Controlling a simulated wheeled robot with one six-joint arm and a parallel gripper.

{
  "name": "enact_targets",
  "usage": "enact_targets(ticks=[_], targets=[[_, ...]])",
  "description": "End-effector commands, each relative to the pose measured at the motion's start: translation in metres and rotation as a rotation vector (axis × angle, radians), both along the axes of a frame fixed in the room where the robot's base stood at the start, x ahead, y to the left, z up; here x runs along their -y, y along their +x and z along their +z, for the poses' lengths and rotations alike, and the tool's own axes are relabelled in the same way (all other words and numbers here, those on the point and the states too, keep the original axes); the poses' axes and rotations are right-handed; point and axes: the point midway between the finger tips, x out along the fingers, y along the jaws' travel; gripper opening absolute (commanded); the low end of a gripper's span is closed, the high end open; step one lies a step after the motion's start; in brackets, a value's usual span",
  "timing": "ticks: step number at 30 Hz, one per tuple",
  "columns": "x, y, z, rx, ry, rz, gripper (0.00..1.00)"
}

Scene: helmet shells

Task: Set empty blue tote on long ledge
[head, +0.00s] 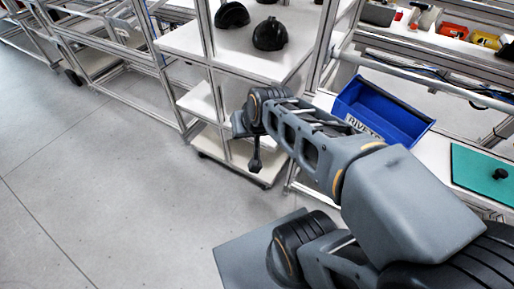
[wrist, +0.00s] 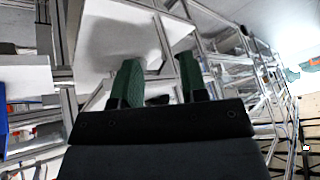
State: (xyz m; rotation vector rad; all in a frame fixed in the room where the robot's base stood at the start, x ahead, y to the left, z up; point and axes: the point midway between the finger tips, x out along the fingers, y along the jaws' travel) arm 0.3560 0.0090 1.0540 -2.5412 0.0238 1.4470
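The blue tote (head: 385,110) sits on a white bench top (head: 437,150) at the right in the head view. A white label reading "RIVETS" is on its front, and the inside that shows looks empty. My arm hides part of its lower side. A blue edge (wrist: 3,125) at the far left of the wrist view may be the same tote. My gripper (wrist: 160,62) is open and empty, its two green fingers apart. In the head view my gripper is left of the tote, in front of the shelf rack. I cannot tell which surface is the long ledge.
A shelf rack (head: 185,42) with black helmet shells (head: 270,34) stands behind my gripper. A green mat (head: 483,175) with a black knob lies right of the tote. Coloured bins (head: 453,31) line the back shelf. The floor at left is clear.

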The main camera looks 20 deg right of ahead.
Motion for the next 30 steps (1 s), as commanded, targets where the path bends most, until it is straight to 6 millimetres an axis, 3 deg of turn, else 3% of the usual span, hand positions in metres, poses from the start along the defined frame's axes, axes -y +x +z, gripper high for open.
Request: enact_targets(ticks=[3, 8, 30], targets=[[0.003, -0.032, -0.012, -0.12, -0.097, 0.095, 0.4], [0.006, -0.052, -0.018, -0.2, -0.159, 0.145, 0.4], [0.007, -0.054, -0.019, -0.21, -0.166, 0.15, 0.4]])
